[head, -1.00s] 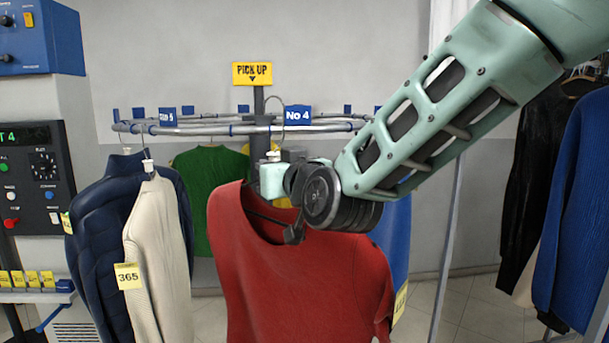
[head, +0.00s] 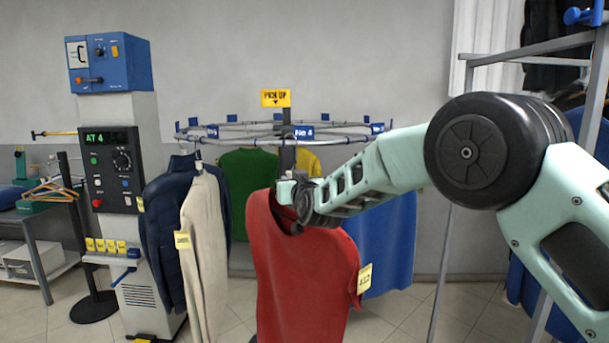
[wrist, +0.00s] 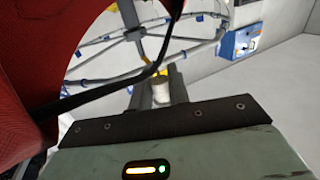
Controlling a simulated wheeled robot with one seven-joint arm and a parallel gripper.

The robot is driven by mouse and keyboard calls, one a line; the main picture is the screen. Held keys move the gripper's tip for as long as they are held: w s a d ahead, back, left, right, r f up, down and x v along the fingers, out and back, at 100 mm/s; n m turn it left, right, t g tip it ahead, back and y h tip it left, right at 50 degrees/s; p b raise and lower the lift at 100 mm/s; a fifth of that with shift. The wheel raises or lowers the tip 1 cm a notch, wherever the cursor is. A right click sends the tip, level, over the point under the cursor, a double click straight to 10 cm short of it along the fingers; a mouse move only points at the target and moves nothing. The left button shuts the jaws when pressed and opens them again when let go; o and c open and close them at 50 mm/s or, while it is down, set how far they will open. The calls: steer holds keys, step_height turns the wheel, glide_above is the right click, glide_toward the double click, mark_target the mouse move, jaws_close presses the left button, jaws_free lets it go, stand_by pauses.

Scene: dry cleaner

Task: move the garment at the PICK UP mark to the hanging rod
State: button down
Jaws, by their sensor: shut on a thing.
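The red garment (head: 300,265), a sweater with a yellow tag (head: 364,280), hangs below the PICK UP sign (head: 275,97) at the front of the round rail. My gripper (head: 289,189) is shut on the neck of its hanger, just above the collar. In the wrist view the pale hanger neck (wrist: 161,93) sits between the fingers, with red cloth (wrist: 30,75) at the left. I cannot tell whether the hook still touches the rail. The hanging rod (head: 540,48) is at the upper right, on a grey frame with dark and blue clothes.
The round rail (head: 230,135) holds a navy jacket (head: 165,210), a cream garment (head: 203,235), a green one (head: 247,190) and a blue one (head: 385,245) close by. A control column (head: 112,180) stands left. A frame post (head: 444,250) stands right of the rail.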

steer(key=shift+s+d, duration=0.3)
steer(key=shift+d, duration=0.1)
steer(key=s+d, duration=1.5)
steer(key=s, duration=0.2)
steer(key=shift+s+d, duration=0.15)
steer(key=shift+d, duration=0.15)
